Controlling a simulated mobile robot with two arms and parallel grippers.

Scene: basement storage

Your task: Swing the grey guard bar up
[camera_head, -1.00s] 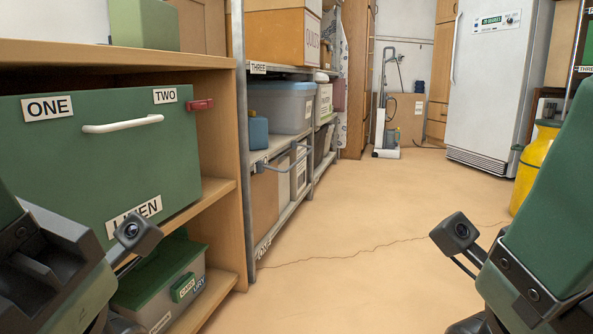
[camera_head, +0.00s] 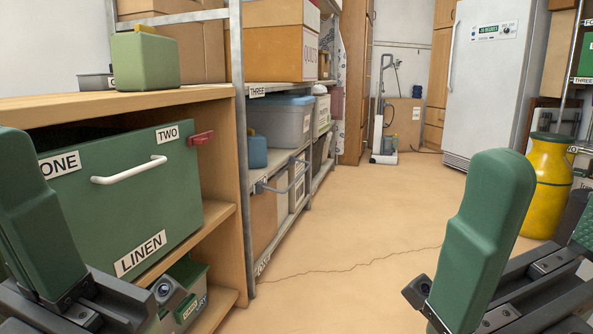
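The grey guard bar (camera_head: 276,187) is a thin bent bar at the front of the metal shelving, at the height of its middle boards. It stands out in front of the boxes, low and left of the picture's middle. My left gripper (camera_head: 40,220) is at the lower left, close in front of the green drawer, with one green finger clearly seen; its other finger is cut off or hidden. My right gripper (camera_head: 535,235) is at the lower right with its two green fingers apart and nothing seen between them. Both grippers are well short of the bar.
A wooden shelf (camera_head: 225,222) with a green LINEN drawer (camera_head: 135,200) stands at the near left. A red catch (camera_head: 201,138) is beside the drawer. A white fridge (camera_head: 485,75) and a yellow container (camera_head: 549,180) are on the right. The cracked floor (camera_head: 370,225) between is clear.

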